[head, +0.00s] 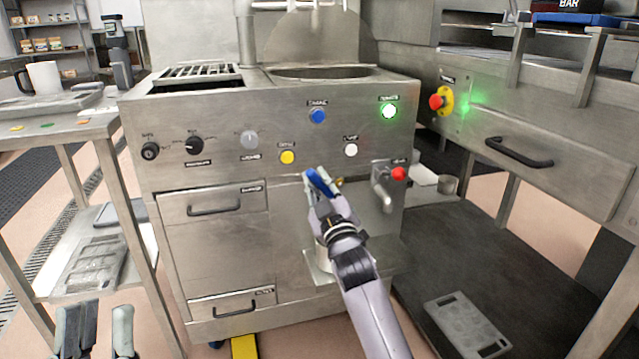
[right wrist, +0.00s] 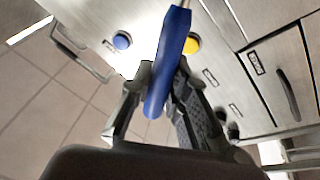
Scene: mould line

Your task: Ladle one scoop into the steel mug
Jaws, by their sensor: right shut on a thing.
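My right gripper (head: 322,190) is shut on a blue handle (head: 321,181) in front of the steel machine. The right wrist view shows this blue handle (right wrist: 170,62) between the fingers (right wrist: 160,88), with a thin metal part beyond it. I cannot see a ladle bowl. A steel cylindrical vessel (head: 320,254), perhaps the steel mug, stands on a small shelf, mostly hidden behind my right arm. My left gripper (head: 97,332) is open and empty at the bottom left.
The machine (head: 230,120) has a round pot opening (head: 322,72), several knobs and buttons, and a tap (head: 383,185) with a red knob. A white mug (head: 43,77) stands on the left table. A drawer handle (head: 518,152) juts out at right. A grey plate (head: 466,325) lies low right.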

